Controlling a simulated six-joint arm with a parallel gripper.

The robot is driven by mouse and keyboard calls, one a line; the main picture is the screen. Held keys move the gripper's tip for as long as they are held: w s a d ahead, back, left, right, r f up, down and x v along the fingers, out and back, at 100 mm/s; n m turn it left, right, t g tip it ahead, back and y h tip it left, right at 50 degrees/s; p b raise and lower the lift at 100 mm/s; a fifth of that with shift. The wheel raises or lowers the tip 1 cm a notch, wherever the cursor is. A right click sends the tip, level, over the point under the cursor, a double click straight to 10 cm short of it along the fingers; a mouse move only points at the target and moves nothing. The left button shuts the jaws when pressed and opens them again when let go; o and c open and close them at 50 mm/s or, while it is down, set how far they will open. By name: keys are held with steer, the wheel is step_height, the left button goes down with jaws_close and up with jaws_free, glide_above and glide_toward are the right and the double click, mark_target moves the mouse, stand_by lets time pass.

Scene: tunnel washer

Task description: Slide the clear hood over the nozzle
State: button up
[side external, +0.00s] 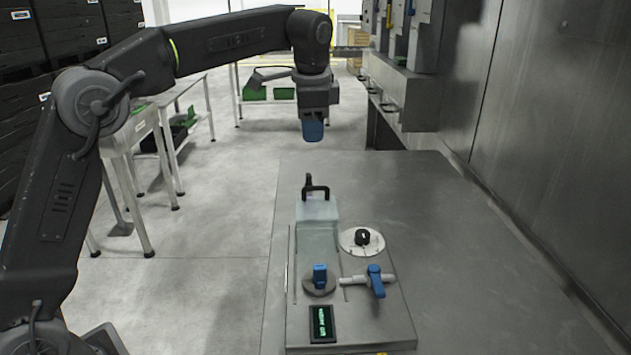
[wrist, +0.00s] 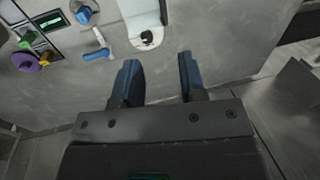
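The clear hood (side external: 317,211) is a pale see-through box with a black handle on top, at the far end of the control panel. Part of it shows at the top of the wrist view (wrist: 138,10). The nozzle appears to be the blue piece (side external: 320,275) on a round grey base, nearer the camera and apart from the hood; it also shows in the wrist view (wrist: 82,13). My gripper (side external: 312,131) hangs in the air above and beyond the hood. In the wrist view its blue fingers (wrist: 158,74) stand apart with nothing between them.
Right of the hood and nozzle are a black knob (side external: 362,237) on a white dial and a blue-handled valve (side external: 376,281). A green-lit display (side external: 321,323) is at the panel's front. The metal table (side external: 470,255) is clear to the right. A metal wall (side external: 540,130) stands beyond.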

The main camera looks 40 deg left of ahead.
mark_target(315, 188)
steer(key=x, duration=1.4)
steer(key=shift+w+f, duration=0.15)
steer(key=shift+w, duration=0.25)
steer(key=shift+c, duration=0.4)
jaws_close()
